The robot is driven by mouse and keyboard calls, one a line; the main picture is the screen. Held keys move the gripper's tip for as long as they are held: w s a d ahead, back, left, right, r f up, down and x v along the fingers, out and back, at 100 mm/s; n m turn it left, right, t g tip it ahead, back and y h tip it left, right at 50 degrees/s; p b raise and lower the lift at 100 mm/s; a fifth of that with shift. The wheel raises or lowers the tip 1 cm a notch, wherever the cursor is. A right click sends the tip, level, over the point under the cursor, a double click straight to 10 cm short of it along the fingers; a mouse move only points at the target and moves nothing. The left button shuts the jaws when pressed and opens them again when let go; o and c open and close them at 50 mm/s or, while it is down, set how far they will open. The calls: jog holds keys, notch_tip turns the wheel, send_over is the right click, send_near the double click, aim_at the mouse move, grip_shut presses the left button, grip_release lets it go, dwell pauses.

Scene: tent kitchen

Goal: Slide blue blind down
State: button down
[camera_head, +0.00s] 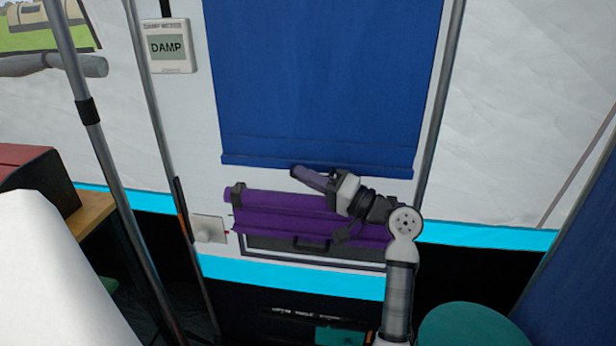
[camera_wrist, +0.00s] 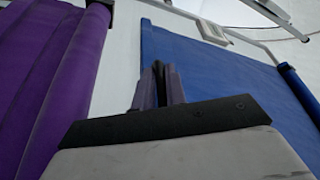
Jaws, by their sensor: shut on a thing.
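The blue blind (camera_head: 325,80) hangs flat in the middle of the head view, its straight hem bar (camera_head: 350,168) at the bottom. It also shows in the wrist view (camera_wrist: 225,85), with its lower edge beside my fingers. My gripper (camera_head: 297,172) reaches up from the lower right, with its fingertips at the blind's lower edge, left of the hem's middle. In the wrist view the fingers (camera_wrist: 160,72) are close together on the blind's edge. The exact contact is partly hidden by the fingers.
A purple rolled blind (camera_head: 270,203) lies just below, behind my wrist, over a dark framed panel with a handle. It fills the left of the wrist view (camera_wrist: 50,80). A damp meter (camera_head: 167,47) hangs upper left. Metal poles (camera_head: 95,130) stand at the left.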

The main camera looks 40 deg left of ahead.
jog(key=c, duration=1.5)
grip_release()
jog(key=shift+f, duration=0.15)
jog(key=v, duration=1.3)
jog(key=shift+d+f, duration=0.15)
jog(key=shift+d, duration=0.25)
